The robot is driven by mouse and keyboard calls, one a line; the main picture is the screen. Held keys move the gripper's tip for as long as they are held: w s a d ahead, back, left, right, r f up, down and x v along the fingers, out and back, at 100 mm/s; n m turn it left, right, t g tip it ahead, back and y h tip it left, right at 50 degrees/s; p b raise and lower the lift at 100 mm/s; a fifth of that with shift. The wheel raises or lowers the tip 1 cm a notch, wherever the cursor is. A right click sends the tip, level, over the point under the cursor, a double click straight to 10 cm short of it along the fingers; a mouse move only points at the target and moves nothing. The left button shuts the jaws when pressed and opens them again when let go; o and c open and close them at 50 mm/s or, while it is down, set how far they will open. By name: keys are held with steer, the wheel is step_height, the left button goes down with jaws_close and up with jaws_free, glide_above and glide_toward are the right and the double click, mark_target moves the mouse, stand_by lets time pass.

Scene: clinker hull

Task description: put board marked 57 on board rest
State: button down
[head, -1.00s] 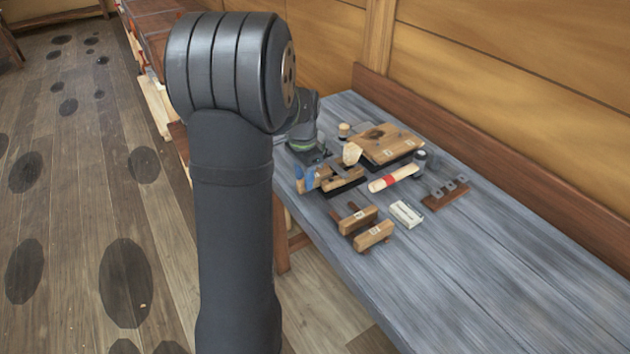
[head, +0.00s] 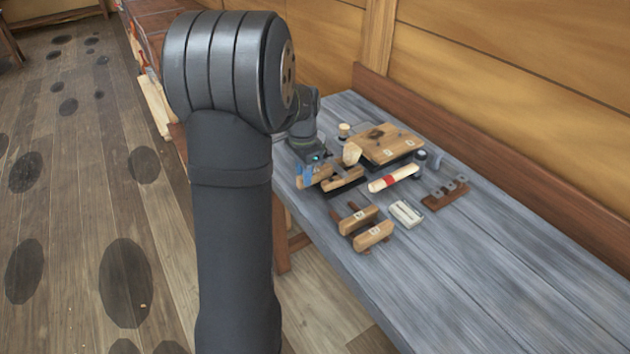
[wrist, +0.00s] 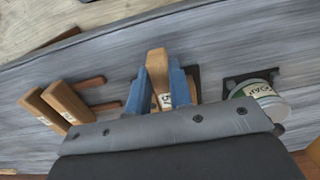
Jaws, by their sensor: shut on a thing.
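My gripper (wrist: 160,88) has its blue fingers shut on the near end of a wooden board (wrist: 157,62). In the head view my gripper (head: 304,174) is at the left end of the tools, at this board (head: 322,177). A similar board piece (head: 345,179) lies just right of it over a black base. Two labelled boards (head: 360,218) (head: 373,236) sit across brown rails (head: 336,215), which may be the board rest; the rails also show in the wrist view (wrist: 88,83).
A labelled tin (wrist: 258,92) stands right of my gripper in the wrist view. A wide wooden panel (head: 385,142), a pale roll with a red band (head: 393,179), a white block (head: 406,213) and a brown rack (head: 446,194) lie nearby. The bench's right part is clear.

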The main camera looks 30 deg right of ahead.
steer(key=shift+r, duration=2.15)
steer(key=s+d+r, duration=0.2)
steer(key=s, duration=0.9)
steer(key=s+d+r, duration=0.1)
steer(key=s+r, duration=0.2)
steer(key=s, duration=0.9)
steer(key=w+f, duration=0.2)
steer(key=w, duration=0.1)
steer(key=w+a+f, duration=0.1)
steer(key=w+f, duration=0.1)
steer(key=w, duration=0.2)
steer(key=w+f, duration=0.2)
steer(key=w, duration=0.2)
steer(key=shift+w+a+f, duration=0.1)
steer(key=shift+a+f, duration=0.2)
steer(key=shift+f, duration=2.1)
steer(key=shift+f, duration=0.1)
